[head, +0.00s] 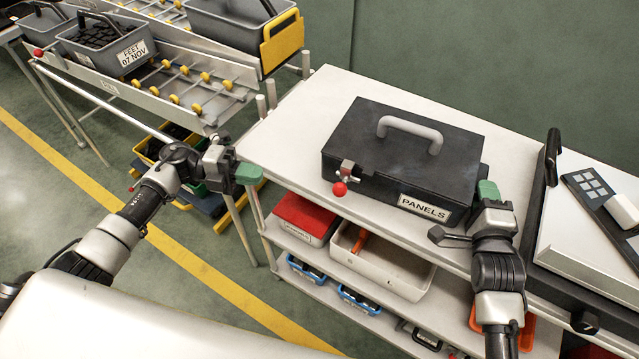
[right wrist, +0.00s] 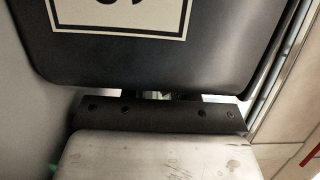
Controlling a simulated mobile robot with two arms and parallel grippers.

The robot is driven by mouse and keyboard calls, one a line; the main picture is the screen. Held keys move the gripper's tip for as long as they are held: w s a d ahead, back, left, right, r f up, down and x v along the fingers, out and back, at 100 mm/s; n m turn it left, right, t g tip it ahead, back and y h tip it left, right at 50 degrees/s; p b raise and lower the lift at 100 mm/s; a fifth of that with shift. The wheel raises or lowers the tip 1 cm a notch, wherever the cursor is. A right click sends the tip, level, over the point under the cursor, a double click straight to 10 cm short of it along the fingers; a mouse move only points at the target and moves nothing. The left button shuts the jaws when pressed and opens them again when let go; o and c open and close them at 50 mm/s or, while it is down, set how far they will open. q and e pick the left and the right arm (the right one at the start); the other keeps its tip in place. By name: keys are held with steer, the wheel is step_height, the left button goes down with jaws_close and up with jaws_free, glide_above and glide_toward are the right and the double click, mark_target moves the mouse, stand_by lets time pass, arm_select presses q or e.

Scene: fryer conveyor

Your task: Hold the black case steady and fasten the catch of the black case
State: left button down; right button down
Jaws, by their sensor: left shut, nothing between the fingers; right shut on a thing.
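The black case (head: 400,150) sits lid down on the white cart top, with a grey handle on its lid and a "PANELS" label (head: 424,208) on its front. Its catch (head: 347,172) is a small metal piece with a red knob at the front left; I cannot tell whether it is fastened. My right gripper (head: 488,190) is shut on the black case at its front right corner. The case's dark face with part of the label fills the upper right wrist view (right wrist: 150,65). My left gripper (head: 246,173) is shut and empty, left of the case and apart from it, by the cart's left end.
The cart top (head: 290,125) is clear left of the case. Below it are a red box (head: 303,217) and a pale bin (head: 385,265). A roller conveyor (head: 165,80) with grey crates stands at the upper left. A white-topped machine (head: 580,215) stands close on the right.

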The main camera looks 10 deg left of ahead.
arm_select(q)
steer(key=r+m+g, duration=0.1)
steer(key=r+m, duration=0.1)
steer(key=shift+s+d+m+g+y, duration=0.15)
steer(key=shift+d+m+g+y, duration=0.2)
steer(key=shift+m+g+y, duration=0.05)
steer(key=shift+f, duration=0.1)
glide_toward(342, 195)
steer(key=w+d+f, duration=0.1)
steer(key=d+f, duration=0.1)
steer(key=d, duration=0.2)
steer(key=shift+w+d+r, duration=0.15)
steer(key=shift+d, duration=0.45)
steer(key=shift+d, duration=0.1)
steer(key=shift+s+d, duration=0.25)
steer(key=shift+d, duration=0.85)
steer(key=shift+s+d, duration=0.25)
steer(key=shift+d, duration=0.85)
